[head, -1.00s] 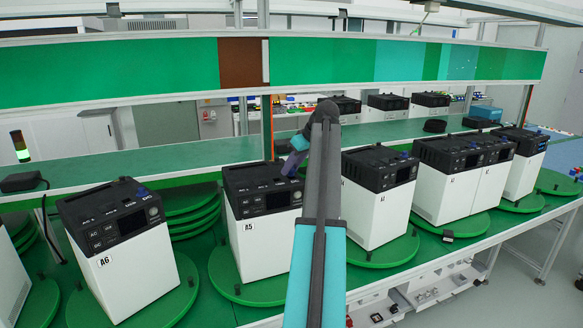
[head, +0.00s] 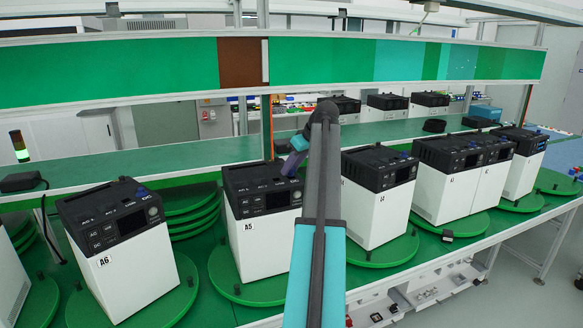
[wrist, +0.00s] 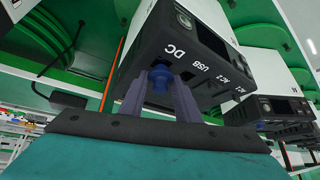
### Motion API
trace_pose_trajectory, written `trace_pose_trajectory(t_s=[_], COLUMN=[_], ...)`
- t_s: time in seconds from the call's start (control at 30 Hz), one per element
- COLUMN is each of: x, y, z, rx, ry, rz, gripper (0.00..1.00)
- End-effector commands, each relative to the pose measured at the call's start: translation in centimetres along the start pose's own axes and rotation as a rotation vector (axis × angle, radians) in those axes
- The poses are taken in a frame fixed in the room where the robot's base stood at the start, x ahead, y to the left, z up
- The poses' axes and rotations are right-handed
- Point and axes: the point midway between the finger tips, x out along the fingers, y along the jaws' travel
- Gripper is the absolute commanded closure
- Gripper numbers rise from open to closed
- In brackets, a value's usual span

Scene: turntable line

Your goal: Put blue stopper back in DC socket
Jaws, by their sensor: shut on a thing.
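The blue stopper (wrist: 160,77) is between the two purple fingers of my gripper (wrist: 160,88) in the wrist view. It is right at the unit's face by the printed "DC" label, where the DC socket is. The stopper and the fingertips hide the socket, so I cannot tell how deep it sits. The unit (wrist: 190,45) has a black top and a white body; USB and AC labels run along the same face. In the head view my gripper (head: 291,168) is at the top right of unit A5 (head: 262,240), partly behind my arm.
Unit A5 stands on a green turntable (head: 228,284). Unit A6 (head: 130,275) is to the left and unit A4 (head: 375,215) to the right, each on its own turntable. A green shelf (head: 150,165) runs behind. A black adapter with a cable (head: 22,181) lies at the left.

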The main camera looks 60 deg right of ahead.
Motion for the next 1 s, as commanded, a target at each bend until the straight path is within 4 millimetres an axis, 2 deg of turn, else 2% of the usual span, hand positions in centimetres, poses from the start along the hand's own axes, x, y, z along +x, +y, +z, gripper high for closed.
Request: trace_pose_trajectory(t_s=[1.0], x=[0.76], y=[-0.02], z=[0.48], rx=[0.0], ry=[-0.002], rz=[-0.002], gripper=[0.91])
